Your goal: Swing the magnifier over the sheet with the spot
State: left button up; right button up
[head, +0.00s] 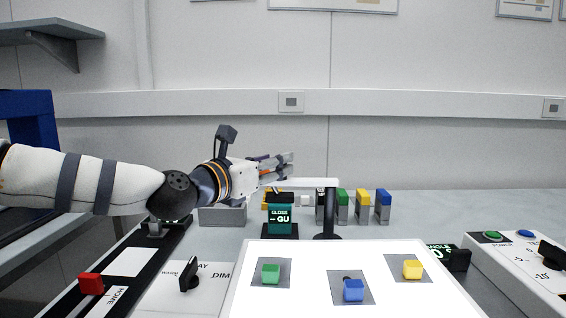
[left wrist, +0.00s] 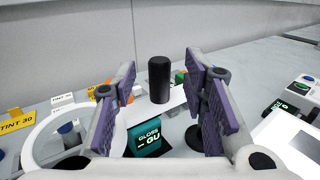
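The magnifier has a white arm (head: 312,182) on a black post (head: 327,215) behind the light panel. In the left wrist view its white ring (left wrist: 36,140) shows at lower left, partly behind a finger. A black upright handle (left wrist: 159,78) stands between the spread fingers, with gaps on both sides. My left gripper (head: 290,165) is open, above the magnifier arm. On the bright panel (head: 310,300) lie three grey sheets, under a green block (head: 271,271), a blue block (head: 353,290) and a yellow block (head: 412,268). A dark mark shows behind the blue block; I cannot tell if it is the spot.
A teal gloss box (head: 281,218) stands behind the panel. Several coloured tabs (head: 362,205) stand behind the post. A dimmer box (head: 190,285) is left of the panel, a power box (head: 520,270) right. A grey tray (head: 222,215) is at back left.

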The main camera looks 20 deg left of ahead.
pick_arm(q)
jog(key=shift+x, duration=1.8)
jog(key=shift+r, duration=0.1)
grip_shut()
jog(key=shift+s, duration=0.1)
